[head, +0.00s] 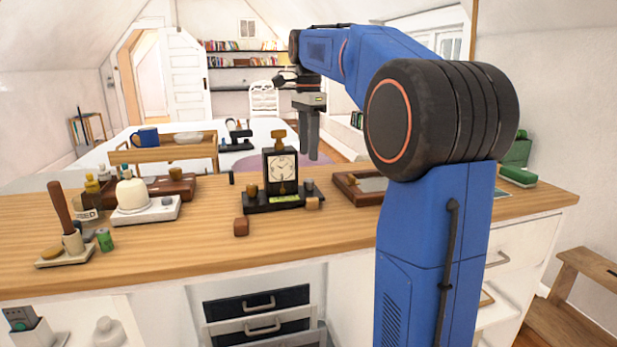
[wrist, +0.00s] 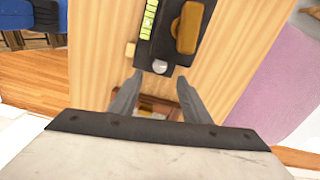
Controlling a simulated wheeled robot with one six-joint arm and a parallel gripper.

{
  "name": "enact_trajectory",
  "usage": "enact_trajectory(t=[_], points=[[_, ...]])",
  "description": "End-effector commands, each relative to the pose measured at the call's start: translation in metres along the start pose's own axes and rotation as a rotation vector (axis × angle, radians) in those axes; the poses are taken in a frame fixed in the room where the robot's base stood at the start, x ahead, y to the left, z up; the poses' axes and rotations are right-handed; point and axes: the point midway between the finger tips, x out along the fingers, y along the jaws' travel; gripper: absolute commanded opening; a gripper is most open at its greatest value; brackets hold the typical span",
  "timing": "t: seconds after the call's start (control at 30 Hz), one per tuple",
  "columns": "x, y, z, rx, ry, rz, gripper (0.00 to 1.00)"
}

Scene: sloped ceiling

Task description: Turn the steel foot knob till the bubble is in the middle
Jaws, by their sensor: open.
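A dark mantel clock (head: 281,164) with a white dial stands on a black base on the wooden counter. A green level vial (head: 285,198) lies along the base front and shows in the wrist view (wrist: 148,20), cut by the top edge; I cannot make out its bubble. The steel foot knob (head: 309,185) is at the base's right end. In the wrist view, this round grey knob (wrist: 160,67) lies just beyond the fingertips, roughly between their lines. My gripper (head: 309,157) is open, pointing down above and right of the clock; its fingers (wrist: 158,76) hold nothing.
A small wooden block (head: 312,203) sits close in front of the knob, and another (head: 241,227) at front left. A brown tray (head: 345,188) lies right of the clock. A white scale (head: 146,210) stands left. The counter front is mostly clear.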

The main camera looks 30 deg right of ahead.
Motion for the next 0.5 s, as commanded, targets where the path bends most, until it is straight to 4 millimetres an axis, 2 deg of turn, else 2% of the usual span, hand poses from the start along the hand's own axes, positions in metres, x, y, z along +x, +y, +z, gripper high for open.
enact_trajectory(t=[0.3,0.5], points=[[0.056,0.000,0.000,0.000,0.000,0.003,0.43],[0.079,0.000,0.000,0.000,0.000,0.001,0.43]])
